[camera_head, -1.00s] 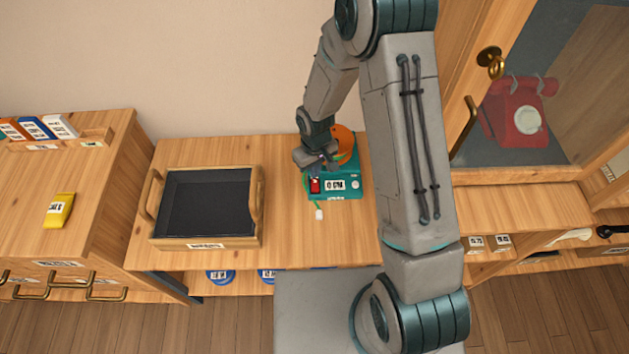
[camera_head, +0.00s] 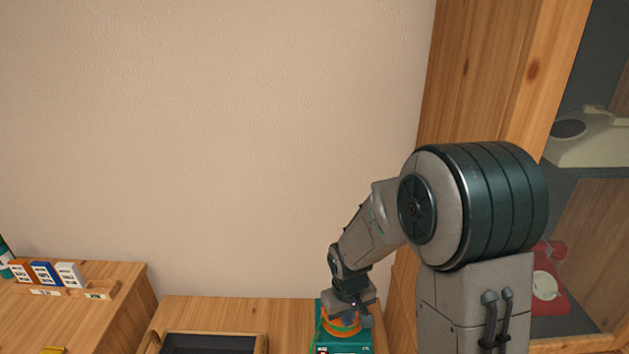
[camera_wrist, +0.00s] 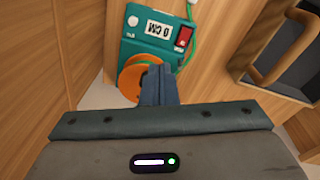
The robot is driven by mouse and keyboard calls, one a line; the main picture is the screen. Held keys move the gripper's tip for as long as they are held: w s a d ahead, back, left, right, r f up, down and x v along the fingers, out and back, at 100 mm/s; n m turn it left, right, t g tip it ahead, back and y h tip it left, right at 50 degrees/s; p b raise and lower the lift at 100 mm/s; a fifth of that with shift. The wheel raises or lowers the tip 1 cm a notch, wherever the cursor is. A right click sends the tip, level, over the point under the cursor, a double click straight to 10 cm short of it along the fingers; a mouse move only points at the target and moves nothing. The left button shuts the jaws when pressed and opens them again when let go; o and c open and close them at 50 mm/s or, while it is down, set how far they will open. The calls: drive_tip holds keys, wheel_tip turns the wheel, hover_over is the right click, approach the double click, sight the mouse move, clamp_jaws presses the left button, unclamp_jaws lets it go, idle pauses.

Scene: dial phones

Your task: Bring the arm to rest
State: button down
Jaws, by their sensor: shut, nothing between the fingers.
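My gripper (camera_wrist: 157,82) is shut and empty, its fingers together in the wrist view. It overlaps the orange disc (camera_wrist: 132,75) of a teal device (camera_wrist: 134,46) with a red switch (camera_wrist: 184,37) and a white label. I cannot tell whether the fingertips touch the disc. In the head view my gripper (camera_head: 362,318) is over the same device (camera_head: 360,348), of which only the back part shows at the bottom edge. My arm is bent, reaching down from the right.
A dark tray with a wooden rim (camera_head: 205,343) is left of the device. Small labelled boxes (camera_head: 45,273) stand on the left cabinet. A glass-doored cabinet (camera_head: 480,80) with a red phone (camera_head: 548,290) is at the right. The wall above is clear.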

drive_tip(key=s+d+r+m+t, duration=0.1)
drive_tip(key=s+d+r+m, duration=0.1)
drive_tip(key=s+r, duration=0.6)
drive_tip(key=s+d+r+m+t, duration=0.1)
drive_tip(key=s+d+r+m, duration=0.1)
drive_tip(key=s+d+r, duration=0.3)
drive_tip(key=s+r, duration=0.3)
drive_tip(key=r, duration=0.1)
drive_tip(key=shift+s+d+r, duration=0.2)
drive_tip(key=shift+s+r, duration=0.05)
drive_tip(key=shift+s, duration=0.15)
